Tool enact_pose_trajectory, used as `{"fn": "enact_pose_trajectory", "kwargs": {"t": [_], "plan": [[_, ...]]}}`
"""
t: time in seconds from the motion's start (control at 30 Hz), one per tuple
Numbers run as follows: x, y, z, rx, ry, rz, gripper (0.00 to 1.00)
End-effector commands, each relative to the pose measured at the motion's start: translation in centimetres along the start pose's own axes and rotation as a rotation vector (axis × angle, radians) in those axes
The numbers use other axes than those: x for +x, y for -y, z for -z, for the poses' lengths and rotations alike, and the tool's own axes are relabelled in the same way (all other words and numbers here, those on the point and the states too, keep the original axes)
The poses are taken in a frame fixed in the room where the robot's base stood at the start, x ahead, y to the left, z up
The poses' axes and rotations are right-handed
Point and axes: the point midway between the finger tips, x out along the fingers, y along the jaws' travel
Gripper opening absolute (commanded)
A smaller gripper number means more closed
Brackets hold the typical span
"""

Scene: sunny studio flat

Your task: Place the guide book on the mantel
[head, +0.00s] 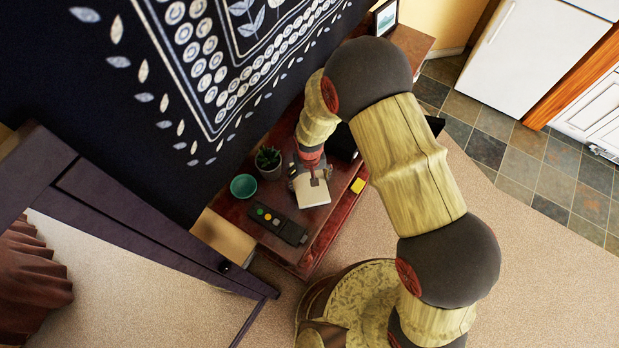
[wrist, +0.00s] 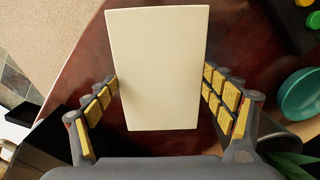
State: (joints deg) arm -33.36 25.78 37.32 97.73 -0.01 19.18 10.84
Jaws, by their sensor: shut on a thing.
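The guide book appears as a cream block (head: 312,190) at my gripper (head: 311,172) in the head view, over a dark red wooden surface (head: 325,220). In the wrist view the book (wrist: 158,50) lies between the two yellow-padded fingers, its cream face toward the camera. My gripper (wrist: 160,82) is shut on the book's sides. I cannot tell whether the book touches the surface below. No mantel can be made out for certain; whether the red surface is part of it is unclear.
On the red surface stand a teal bowl (head: 243,186), a potted plant (head: 268,158) and a black remote with coloured buttons (head: 279,224). A picture frame (head: 385,17) stands farther back. Carpet is open at right.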

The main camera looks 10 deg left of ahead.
Motion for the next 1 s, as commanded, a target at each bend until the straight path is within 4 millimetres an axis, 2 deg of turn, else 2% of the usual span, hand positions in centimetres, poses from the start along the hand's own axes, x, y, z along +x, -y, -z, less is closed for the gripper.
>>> {"fn": "enact_pose_trajectory", "kwargs": {"t": [0.4,0.43,0.7,1.0], "plan": [[0.58,0.0,0.02,0.0,-0.001,0.0,0.51],[0.54,0.0,-0.01,0.0,0.0,0.0,0.84],[0.45,0.0,-0.02,0.0,0.0,0.0,0.99],[0.44,0.0,-0.02,0.0,0.0,0.0,1.0]]}}
